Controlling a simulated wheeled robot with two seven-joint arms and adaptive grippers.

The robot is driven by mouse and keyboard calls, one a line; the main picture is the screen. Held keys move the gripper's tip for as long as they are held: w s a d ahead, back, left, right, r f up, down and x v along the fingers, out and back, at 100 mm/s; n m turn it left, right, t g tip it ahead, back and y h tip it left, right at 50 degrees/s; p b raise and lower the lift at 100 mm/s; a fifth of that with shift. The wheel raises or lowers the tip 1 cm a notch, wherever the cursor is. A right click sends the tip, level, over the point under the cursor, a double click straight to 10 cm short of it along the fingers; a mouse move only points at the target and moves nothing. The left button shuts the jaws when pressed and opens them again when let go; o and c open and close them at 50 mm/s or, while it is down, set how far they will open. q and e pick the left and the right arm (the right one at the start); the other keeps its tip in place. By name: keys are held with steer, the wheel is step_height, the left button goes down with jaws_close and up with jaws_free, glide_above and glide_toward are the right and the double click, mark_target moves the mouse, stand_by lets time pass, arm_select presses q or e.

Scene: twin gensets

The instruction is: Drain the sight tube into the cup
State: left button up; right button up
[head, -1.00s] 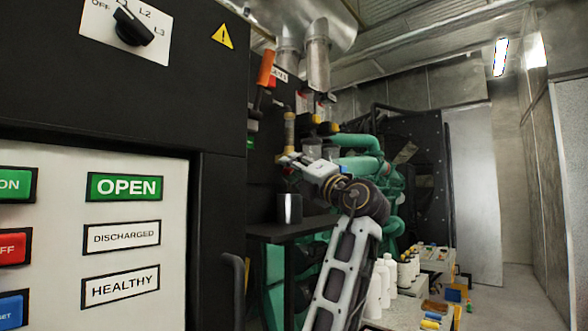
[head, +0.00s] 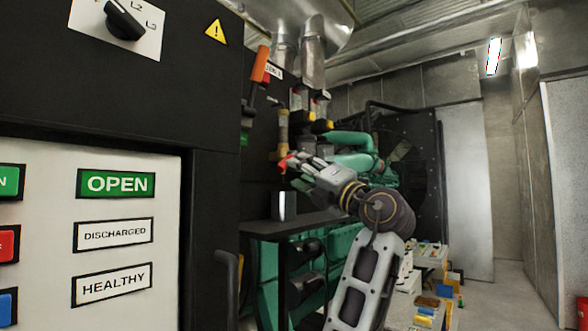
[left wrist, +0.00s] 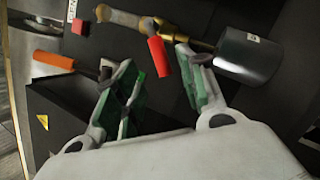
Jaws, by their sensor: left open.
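Contact cannot be told. My right gripper is not in view.
An orange handle (head: 260,64) sticks out above and left of the tube. The black shelf (head: 300,222) lies under the cup. A large black cabinet (head: 120,105) fills the left, and green engine parts (head: 350,140) are behind my arm. Floor at right is partly clear.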

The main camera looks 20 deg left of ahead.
arm_select(q)
steer(key=shift+v, duration=2.95)
